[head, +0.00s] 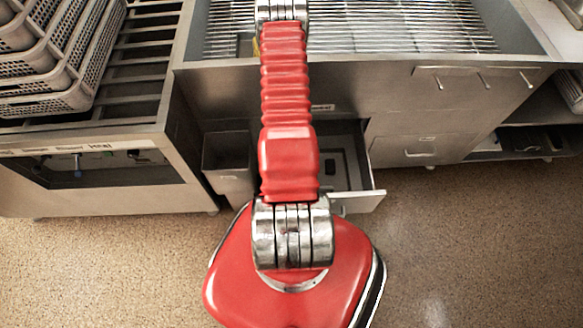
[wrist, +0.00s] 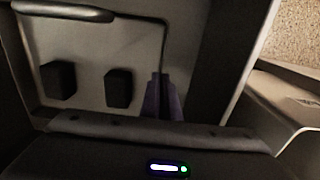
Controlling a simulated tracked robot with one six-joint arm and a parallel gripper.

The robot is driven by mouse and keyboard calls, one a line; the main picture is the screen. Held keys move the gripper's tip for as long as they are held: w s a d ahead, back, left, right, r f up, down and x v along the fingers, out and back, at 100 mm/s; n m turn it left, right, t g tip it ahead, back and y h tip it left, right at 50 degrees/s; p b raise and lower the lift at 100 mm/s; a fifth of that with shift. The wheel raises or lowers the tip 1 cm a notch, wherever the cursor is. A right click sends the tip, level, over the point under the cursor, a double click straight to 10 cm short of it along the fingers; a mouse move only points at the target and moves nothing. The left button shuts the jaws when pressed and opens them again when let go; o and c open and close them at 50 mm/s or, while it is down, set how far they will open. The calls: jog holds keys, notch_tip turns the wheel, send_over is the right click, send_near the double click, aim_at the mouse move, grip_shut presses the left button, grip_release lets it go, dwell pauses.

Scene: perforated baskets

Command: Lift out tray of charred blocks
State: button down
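In the wrist view a pale, flat tray (wrist: 90,55) with a thin dark rim lies inside a dark drawer. Two dark charred blocks, one on the left (wrist: 57,80) and one nearer the middle (wrist: 118,88), sit on it, apart from each other. My gripper (wrist: 162,82) shows as two narrow purplish fingers close together at the tray's right rim. I cannot tell whether they are shut on the rim. In the head view my red arm hides my gripper and part of the open drawer (head: 370,197), where some dark shapes show.
A metal counter with a wire grate (head: 400,28) stands behind the drawer. Stacked perforated baskets (head: 45,60) stand on a slatted rack at the left. A grey bin (head: 228,165) stands just left of the drawer. The floor at the right (head: 470,240) is clear.

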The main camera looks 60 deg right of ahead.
notch_tip(320, 180, up, 28)
jog(key=shift+f, duration=0.25)
dwell(0.9)
jog(key=shift+s, duration=0.1)
dwell(0.6)
